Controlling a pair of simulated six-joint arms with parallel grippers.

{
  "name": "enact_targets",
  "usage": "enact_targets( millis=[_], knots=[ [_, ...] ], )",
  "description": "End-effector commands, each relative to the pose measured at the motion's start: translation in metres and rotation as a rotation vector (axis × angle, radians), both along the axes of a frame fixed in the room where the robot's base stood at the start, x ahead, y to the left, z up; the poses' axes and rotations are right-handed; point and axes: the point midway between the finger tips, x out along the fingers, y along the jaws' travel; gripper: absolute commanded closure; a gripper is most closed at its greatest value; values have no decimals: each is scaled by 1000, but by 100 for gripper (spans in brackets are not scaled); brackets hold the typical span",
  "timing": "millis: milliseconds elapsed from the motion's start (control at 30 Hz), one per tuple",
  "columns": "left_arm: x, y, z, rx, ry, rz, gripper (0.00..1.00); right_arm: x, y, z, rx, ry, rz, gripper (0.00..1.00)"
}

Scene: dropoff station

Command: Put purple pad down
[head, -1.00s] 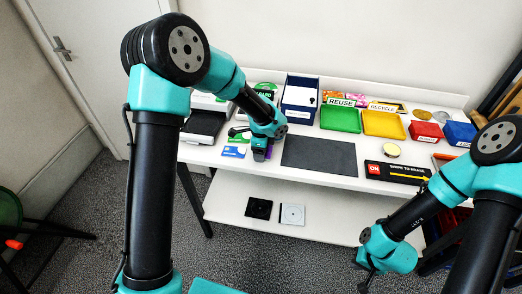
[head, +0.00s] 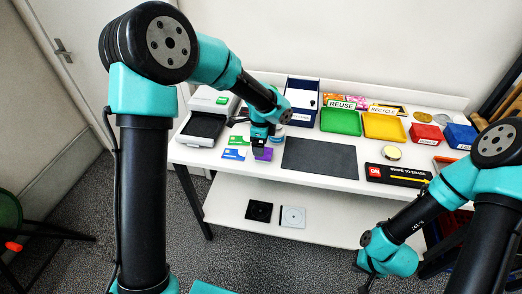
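The purple pad (head: 263,154) lies on the white table, left of the dark grey mat. It shows much of its top surface, and its far edge is hidden by my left gripper. My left gripper (head: 259,146) points down just behind and above the pad; I cannot tell whether its fingers touch it or how far apart they are. My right gripper (head: 365,283) hangs low in front of the table's right side, away from the pad, with no object visible in it. Its finger gap is too small and dark to read.
Blue-and-white and green cards (head: 235,148) lie left of the pad. The grey mat (head: 320,158) is bare. A blue box (head: 301,112), green tray (head: 340,121), yellow tray (head: 384,126) and red bin (head: 425,134) stand behind. A black box (head: 397,175) lies at right.

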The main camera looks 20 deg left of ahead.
Motion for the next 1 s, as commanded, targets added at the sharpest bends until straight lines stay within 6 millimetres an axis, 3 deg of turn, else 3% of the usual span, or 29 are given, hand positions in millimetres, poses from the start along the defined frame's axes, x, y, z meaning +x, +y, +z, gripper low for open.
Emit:
enact_targets(
  millis=[100,333,1000],
  knots=[
    [2,-1,26,-1,-7,0,12,0,0,0,0,0,0,100],
    [1,-1,58,-1,-6,-1,12,0,0,0,0,0,0,100],
    [1,-1,64,-1,-5,-2,12,0,0,0,0,0,0,100]
  ],
)
